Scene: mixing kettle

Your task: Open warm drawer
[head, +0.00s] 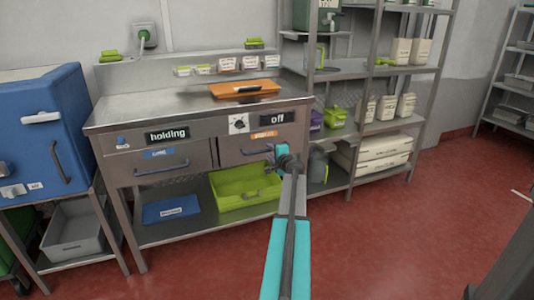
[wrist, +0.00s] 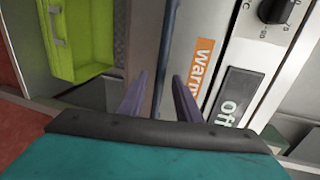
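The warm drawer (head: 230,153) is the right drawer of the steel bench, with an orange label (head: 264,134) and a bar handle. It looks closed. In the wrist view the orange label (wrist: 202,68) reads "warm", partly covered by a finger. The dark bar handle (wrist: 168,45) runs down the picture between the two purple fingers of my gripper (wrist: 159,80). The fingers are apart, one on each side of the bar; contact is not visible. In the head view my gripper (head: 272,155) is at the right part of this drawer's front, hiding part of it.
The left drawer (head: 165,165) has a blue label and a "holding" display. An "off" display (head: 278,118) and a knob (head: 238,123) sit above the warm drawer. A green bin (head: 240,188) stands on the shelf below. A shelf rack stands right; the red floor in front is clear.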

